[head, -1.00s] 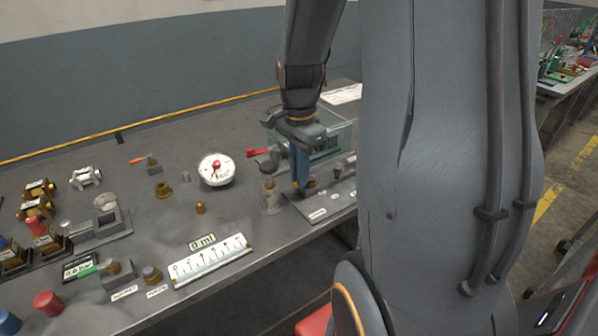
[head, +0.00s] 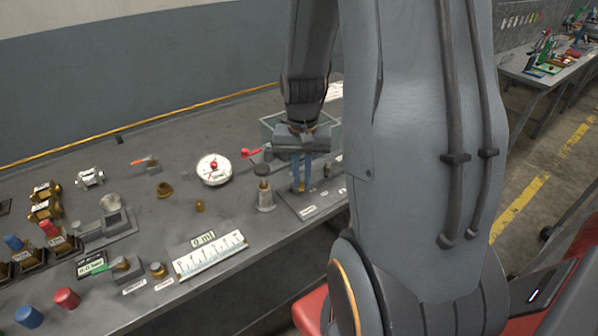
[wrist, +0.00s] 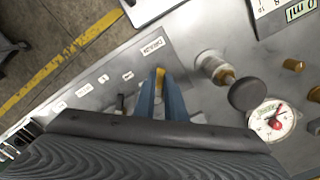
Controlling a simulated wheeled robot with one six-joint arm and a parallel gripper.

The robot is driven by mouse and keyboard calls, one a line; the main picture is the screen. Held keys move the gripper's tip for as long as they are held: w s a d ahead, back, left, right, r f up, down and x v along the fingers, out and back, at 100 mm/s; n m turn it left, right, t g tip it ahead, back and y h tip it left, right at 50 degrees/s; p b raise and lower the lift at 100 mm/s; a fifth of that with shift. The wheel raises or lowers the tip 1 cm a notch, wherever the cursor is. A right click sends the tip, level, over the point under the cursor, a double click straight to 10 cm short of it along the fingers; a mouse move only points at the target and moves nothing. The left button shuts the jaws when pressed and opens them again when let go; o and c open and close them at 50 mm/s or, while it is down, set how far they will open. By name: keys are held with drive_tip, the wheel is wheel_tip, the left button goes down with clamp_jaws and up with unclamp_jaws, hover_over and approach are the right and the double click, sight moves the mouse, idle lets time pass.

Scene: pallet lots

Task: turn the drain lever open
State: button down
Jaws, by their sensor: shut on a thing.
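My gripper (head: 301,188) points down at the labelled grey plate (head: 322,205) near the bench's front edge. Its two blue fingers are shut on a small brass-yellow piece on that plate. The piece (wrist: 160,74) shows between the fingertips in the wrist view, mostly hidden by them. It may be the drain lever, but its full shape and angle cannot be told. A small label (wrist: 152,45) lies just beyond it. A red-handled lever (head: 250,153) stands behind and left of my gripper, by a clear tank (head: 268,130).
A grey metal bottle-like fitting (head: 265,197) with a dark round disc above stands close left of my fingers. A white dial gauge (head: 213,169) and a scale ruler (head: 210,254) lie further left.

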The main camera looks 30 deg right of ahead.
drive_tip(key=n, duration=0.1)
drive_tip(key=d+n+p, duration=0.1)
drive_tip(key=n, duration=0.1)
drive_tip(key=n+p, duration=0.1)
drive_tip(key=shift+s+d+r, duration=0.1)
drive_tip(key=shift+s+d, duration=0.15)
drive_tip(key=shift+s, duration=0.1)
drive_tip(key=shift+d+n+p, duration=0.3)
drive_tip(key=shift+n+p, duration=0.1)
drive_tip(key=shift+n, duration=0.55)
drive_tip(key=shift+d+n+p, duration=0.3)
drive_tip(key=shift+n+p, duration=0.05)
drive_tip(key=shift+n, duration=0.6)
drive_tip(key=c, duration=1.8)
unclamp_jaws()
wheel_tip(320, 180, up, 8)
drive_tip(key=shift+f+b, duration=0.15)
drive_tip(key=shift+b, duration=0.65)
